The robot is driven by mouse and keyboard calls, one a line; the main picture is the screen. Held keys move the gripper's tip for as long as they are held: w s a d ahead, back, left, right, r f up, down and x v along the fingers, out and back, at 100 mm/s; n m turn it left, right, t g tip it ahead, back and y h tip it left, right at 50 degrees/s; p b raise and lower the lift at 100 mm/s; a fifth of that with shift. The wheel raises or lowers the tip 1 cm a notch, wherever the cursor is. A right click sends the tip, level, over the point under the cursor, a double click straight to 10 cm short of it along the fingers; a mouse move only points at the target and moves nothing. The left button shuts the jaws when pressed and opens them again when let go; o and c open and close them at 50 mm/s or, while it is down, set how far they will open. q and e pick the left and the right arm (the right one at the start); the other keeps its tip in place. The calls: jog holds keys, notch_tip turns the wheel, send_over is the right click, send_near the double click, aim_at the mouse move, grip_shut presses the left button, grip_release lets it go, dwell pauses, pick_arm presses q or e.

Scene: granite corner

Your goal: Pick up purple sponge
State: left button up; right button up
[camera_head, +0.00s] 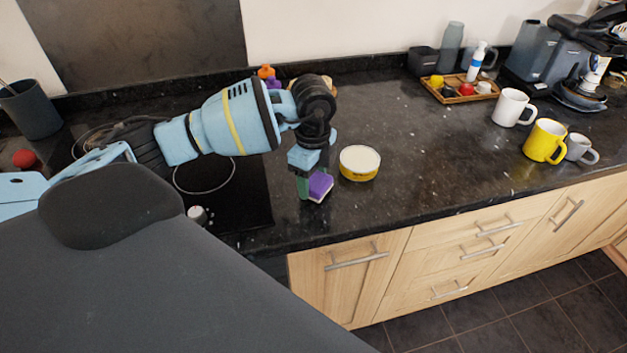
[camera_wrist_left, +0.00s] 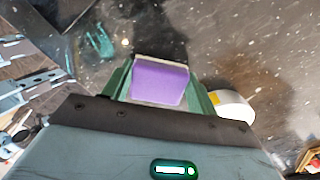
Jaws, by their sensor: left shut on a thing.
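The purple sponge (camera_head: 320,186) has a pale layer along one edge and is at the front part of the dark granite counter, right of the hob. My left gripper (camera_head: 311,190) points down and is shut on the sponge. In the left wrist view the sponge (camera_wrist_left: 160,82) sits between the two green fingers (camera_wrist_left: 158,88). The sponge looks tilted in the head view. I cannot tell whether it touches the counter. My right gripper is in neither view.
A round yellow tub with a white top (camera_head: 360,163) stands just right of the sponge. Mugs (camera_head: 545,141) and a wooden tray (camera_head: 464,97) are farther right. The black hob (camera_head: 226,200) lies left. The counter between tub and mugs is clear.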

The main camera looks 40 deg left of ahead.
aim_at(312, 183)
pick_arm(q)
jog(key=r, duration=0.2)
jog(key=s, duration=0.1)
jog(key=shift+d+r, duration=0.25)
jog(key=shift+r, duration=0.15)
jog(key=s+d, duration=0.3)
jog(key=s, duration=0.3)
jog(key=s+d+r, duration=0.1)
jog(key=s+d, duration=0.2)
jog(key=s, duration=0.4)
jog(key=shift+s+d+r+p, duration=0.15)
jog(key=shift+s+d+p, duration=0.1)
jog(key=shift+p, duration=0.2)
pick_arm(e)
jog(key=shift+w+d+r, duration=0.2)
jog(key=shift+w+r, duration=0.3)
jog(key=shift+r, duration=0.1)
